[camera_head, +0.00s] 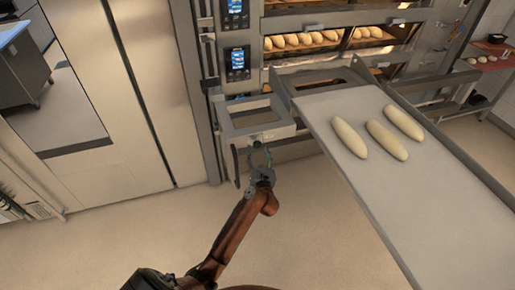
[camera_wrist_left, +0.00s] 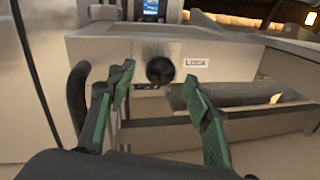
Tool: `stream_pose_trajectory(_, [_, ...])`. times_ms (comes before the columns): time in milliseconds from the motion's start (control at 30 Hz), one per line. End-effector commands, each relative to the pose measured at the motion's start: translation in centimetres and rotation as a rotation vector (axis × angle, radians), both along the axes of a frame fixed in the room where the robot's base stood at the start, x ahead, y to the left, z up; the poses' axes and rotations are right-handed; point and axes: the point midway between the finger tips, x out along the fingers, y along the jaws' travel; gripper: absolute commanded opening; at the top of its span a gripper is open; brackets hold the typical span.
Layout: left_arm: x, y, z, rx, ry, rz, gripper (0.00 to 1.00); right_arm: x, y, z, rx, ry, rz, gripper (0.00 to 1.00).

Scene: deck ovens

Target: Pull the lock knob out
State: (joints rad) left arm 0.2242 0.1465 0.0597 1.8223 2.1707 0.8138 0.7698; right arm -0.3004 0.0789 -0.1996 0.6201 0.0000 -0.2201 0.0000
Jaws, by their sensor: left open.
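The lock knob (camera_wrist_left: 160,70) is a round black knob on a metal panel (camera_wrist_left: 225,58), with a "Lock" label (camera_wrist_left: 195,62) to its right. In the left wrist view it sits between and beyond the fingers of my left gripper (camera_wrist_left: 158,105), which is open and apart from the knob. In the head view my left gripper (camera_head: 258,158) is in front of the loader frame (camera_head: 262,127), just below the knob (camera_head: 256,143), which shows very small. My right gripper is not in view.
A black curved handle (camera_wrist_left: 78,95) stands left of the fingers. A loading board (camera_head: 420,200) with three dough loaves (camera_head: 385,140) extends to the right. Deck ovens (camera_head: 310,40) with loaves stand behind. The floor (camera_head: 110,240) at left is clear.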

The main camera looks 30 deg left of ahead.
Motion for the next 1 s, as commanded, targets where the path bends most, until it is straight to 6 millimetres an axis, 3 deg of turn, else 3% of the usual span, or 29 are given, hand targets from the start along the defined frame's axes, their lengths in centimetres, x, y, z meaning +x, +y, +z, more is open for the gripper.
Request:
stream_pose_trajectory(200, [1.8,1.3,0.0,0.001,0.002,-0.002,0.47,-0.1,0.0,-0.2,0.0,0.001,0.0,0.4])
stream_pose_trajectory(533, [2.1,1.5,0.0,0.002,0.001,-0.002,0.47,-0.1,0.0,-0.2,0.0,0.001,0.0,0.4])
stream_pose_trajectory(1000, [2.1,1.5,0.0,0.002,0.001,-0.002,0.14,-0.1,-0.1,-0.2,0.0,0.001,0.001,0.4])
